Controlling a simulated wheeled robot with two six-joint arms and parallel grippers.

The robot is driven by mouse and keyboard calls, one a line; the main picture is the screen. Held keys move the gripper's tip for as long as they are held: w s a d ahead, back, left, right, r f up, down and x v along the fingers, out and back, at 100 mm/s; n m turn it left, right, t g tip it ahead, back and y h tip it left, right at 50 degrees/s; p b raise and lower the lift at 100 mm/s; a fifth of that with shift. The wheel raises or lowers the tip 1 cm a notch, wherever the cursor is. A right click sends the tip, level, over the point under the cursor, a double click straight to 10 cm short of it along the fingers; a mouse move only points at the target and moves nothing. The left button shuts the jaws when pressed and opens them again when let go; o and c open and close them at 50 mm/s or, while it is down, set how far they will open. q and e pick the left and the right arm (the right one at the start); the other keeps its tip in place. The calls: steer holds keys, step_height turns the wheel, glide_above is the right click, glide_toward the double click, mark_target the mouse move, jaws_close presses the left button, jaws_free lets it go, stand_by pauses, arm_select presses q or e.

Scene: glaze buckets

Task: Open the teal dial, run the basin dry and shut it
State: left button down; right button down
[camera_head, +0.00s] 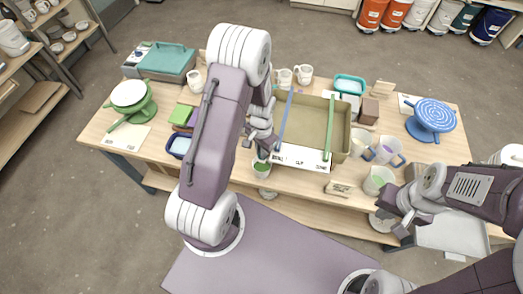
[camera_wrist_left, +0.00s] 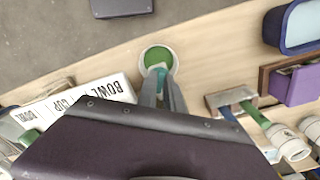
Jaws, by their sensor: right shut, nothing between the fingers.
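The olive basin (camera_head: 346,125) stands at the middle of the table, a white label strip (camera_head: 300,157) at its front. I cannot tell how much liquid is in it. My left gripper (camera_head: 268,146) is at the basin's front left, pointing down. In the left wrist view its fingertips (camera_wrist_left: 160,80) are close together around a small teal piece, seemingly the teal dial (camera_wrist_left: 158,70), mostly hidden by the fingers. A cup with green inside (camera_wrist_left: 158,58) is just beyond it; it also shows in the head view (camera_head: 261,168). My right gripper (camera_head: 396,222) is shut and empty at the front right.
A blue stick (camera_head: 286,115) and a green stick (camera_head: 329,122) lie across the basin. Mugs (camera_head: 388,151) and a cup of green glaze (camera_head: 378,180) stand to its right. A blue-rimmed tray (camera_head: 179,146) is to the left. A wooden block (camera_head: 339,189) lies at the front edge.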

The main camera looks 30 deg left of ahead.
arm_select(q)
steer(key=n, duration=0.3)
steer(key=shift+n, duration=0.3)
steer(key=c, duration=1.8)
jaws_free()
steer(key=shift+o, duration=0.2)
step_height(320, 180, up, 9)
steer(key=b, duration=0.1)
steer(key=shift+w, duration=0.1)
